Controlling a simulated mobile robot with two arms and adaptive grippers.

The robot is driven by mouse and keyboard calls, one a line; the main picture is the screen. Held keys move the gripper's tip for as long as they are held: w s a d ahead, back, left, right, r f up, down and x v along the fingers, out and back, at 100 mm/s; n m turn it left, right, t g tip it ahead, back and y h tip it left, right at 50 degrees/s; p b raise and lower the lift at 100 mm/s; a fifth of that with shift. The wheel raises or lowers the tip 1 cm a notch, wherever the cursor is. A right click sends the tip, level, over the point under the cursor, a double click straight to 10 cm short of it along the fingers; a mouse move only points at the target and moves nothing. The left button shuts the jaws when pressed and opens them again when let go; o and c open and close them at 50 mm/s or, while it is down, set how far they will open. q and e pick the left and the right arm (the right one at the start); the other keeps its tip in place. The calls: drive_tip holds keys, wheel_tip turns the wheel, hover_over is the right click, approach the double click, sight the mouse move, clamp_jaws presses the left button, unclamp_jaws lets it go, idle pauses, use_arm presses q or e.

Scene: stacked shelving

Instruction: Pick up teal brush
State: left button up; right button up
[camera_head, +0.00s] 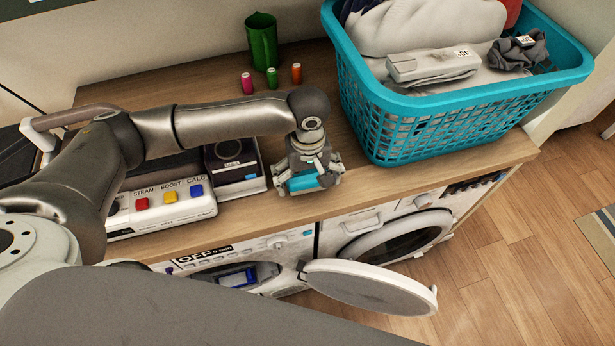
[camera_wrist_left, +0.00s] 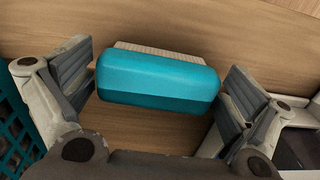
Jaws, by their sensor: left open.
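The teal brush (camera_head: 303,182) lies on the wooden counter near its front edge. In the left wrist view the teal brush (camera_wrist_left: 158,80) shows its smooth teal back, with a pale ribbed strip along its upper edge. My left gripper (camera_head: 307,180) is above and around it, pointing down. In the left wrist view the left gripper (camera_wrist_left: 160,92) is open, with one finger on each side of the brush. My right gripper is not in view.
A teal laundry basket (camera_head: 440,112) with clothes stands right of the gripper. A steam iron station (camera_head: 160,208) and a dark box (camera_head: 235,165) stand to its left. An open washer door (camera_head: 370,285) juts out below.

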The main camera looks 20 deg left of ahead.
use_arm(q)
drive_tip(key=shift+c, duration=2)
drive_tip(key=c, duration=0.4)
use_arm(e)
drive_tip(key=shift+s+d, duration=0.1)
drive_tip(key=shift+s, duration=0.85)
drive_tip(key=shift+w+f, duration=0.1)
